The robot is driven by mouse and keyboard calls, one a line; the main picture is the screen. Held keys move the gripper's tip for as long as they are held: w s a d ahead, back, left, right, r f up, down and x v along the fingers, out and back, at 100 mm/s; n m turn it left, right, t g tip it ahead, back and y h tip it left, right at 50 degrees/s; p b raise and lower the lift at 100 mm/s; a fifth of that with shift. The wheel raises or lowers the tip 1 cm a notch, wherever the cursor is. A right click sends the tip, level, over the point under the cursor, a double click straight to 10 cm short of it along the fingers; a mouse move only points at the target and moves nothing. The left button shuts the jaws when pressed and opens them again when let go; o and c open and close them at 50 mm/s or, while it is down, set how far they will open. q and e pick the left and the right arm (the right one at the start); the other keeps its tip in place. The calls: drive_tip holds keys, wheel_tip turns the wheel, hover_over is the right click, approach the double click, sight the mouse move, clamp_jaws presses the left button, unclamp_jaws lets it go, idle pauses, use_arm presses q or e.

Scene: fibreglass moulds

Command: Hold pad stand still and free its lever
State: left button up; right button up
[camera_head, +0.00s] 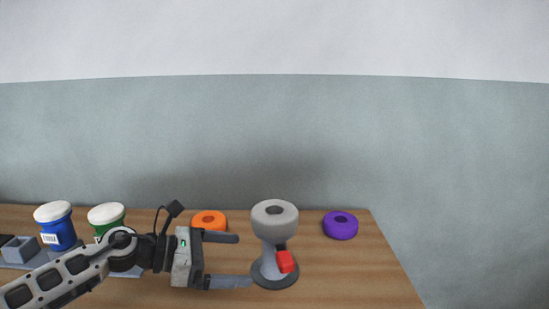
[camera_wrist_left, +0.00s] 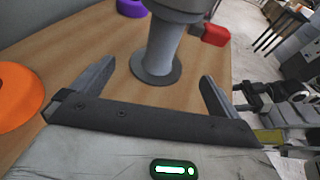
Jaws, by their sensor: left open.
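The pad stand is a grey post with a thick ring-shaped head (camera_head: 274,213) and a round dark base, upright on the table. Its red lever (camera_head: 285,261) sticks out low on the post's near right side. In the left wrist view, the stand's post (camera_wrist_left: 163,48) rises ahead, with the red lever (camera_wrist_left: 212,33) at its right. My left gripper (camera_head: 245,260) is open and level, just left of the stand, its fingers pointing at the post. The wrist view shows the gripper (camera_wrist_left: 157,78) empty, with the stand's base beyond its fingertips. My right gripper does not show clearly.
An orange ring (camera_head: 209,221) lies behind my left gripper. A purple ring (camera_head: 340,225) lies right of the stand. A blue jar (camera_head: 56,227) and a green jar (camera_head: 106,216) stand at left by a grey tray (camera_head: 18,251). The wooden table (camera_head: 372,280) is clear at front right.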

sight(269, 259)
use_arm(q)
drive_tip(key=b+x, duration=0.1)
drive_tip(key=x, duration=0.6)
drive_tip(key=shift+f, duration=0.1)
drive_tip(key=shift+w+d, duration=0.1)
drive_tip(key=shift+d, duration=0.15)
drive_tip(key=shift+d+f, duration=0.1)
drive_tip(key=shift+d, duration=0.1)
drive_tip(key=shift+c, duration=0.3)
